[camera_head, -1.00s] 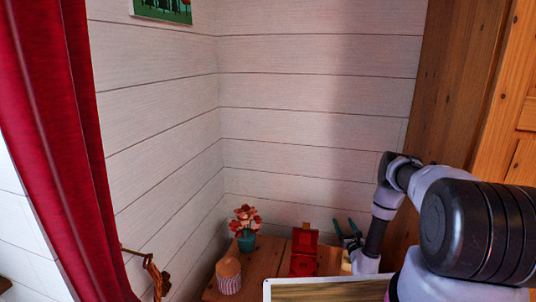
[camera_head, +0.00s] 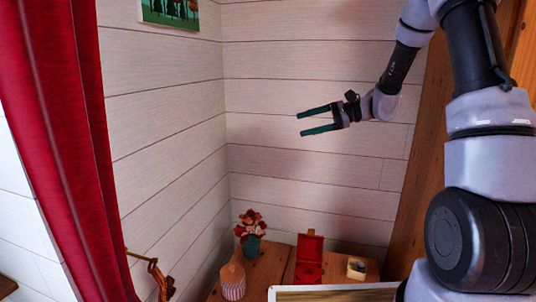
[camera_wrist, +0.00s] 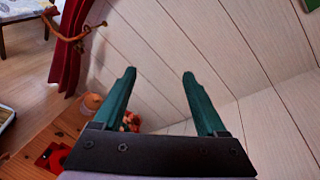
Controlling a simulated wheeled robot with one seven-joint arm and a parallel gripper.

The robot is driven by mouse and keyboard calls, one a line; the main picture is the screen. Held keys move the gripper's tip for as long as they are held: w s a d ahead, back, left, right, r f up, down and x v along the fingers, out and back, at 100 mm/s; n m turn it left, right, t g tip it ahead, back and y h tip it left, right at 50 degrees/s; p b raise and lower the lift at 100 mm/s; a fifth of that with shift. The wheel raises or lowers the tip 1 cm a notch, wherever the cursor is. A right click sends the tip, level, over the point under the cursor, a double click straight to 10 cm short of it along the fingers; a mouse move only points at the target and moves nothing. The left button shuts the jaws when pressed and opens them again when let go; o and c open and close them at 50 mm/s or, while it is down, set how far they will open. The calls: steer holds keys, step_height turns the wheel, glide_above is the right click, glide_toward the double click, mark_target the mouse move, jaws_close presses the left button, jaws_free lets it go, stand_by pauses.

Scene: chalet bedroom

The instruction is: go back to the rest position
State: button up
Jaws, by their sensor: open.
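My gripper (camera_head: 300,123) is raised in the air in front of the white plank wall, well above the wooden table (camera_head: 266,262). Its two green fingers are apart with nothing between them. In the wrist view my gripper (camera_wrist: 160,72) also shows open and empty. My arm reaches in from the right side of the head view.
On the table stand a potted red flower (camera_head: 250,230), a striped round container (camera_head: 232,281), an open red box (camera_head: 308,257) and a small pale box (camera_head: 356,268). A red curtain (camera_head: 70,150) hangs left. A wooden panel (camera_head: 415,200) stands right.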

steer(key=s+d+r+n+t+h, duration=0.1)
steer(key=s+d+r+n+h, duration=0.1)
steer(key=s, duration=0.7)
steer(key=s+d+r+n+t+h, duration=0.2)
steer(key=s+d+r+h, duration=0.3)
steer(key=s, duration=0.4)
steer(key=s+d+r+n+t+h, duration=0.2)
steer(key=s+d+r+n+h, duration=0.1)
steer(key=s, duration=0.5)
steer(key=shift+s+d+r+n+h, duration=0.35)
steer(key=shift+d+r+h, duration=0.35)
steer(key=shift+d+h, duration=0.55)
steer(key=shift+s, duration=0.1)
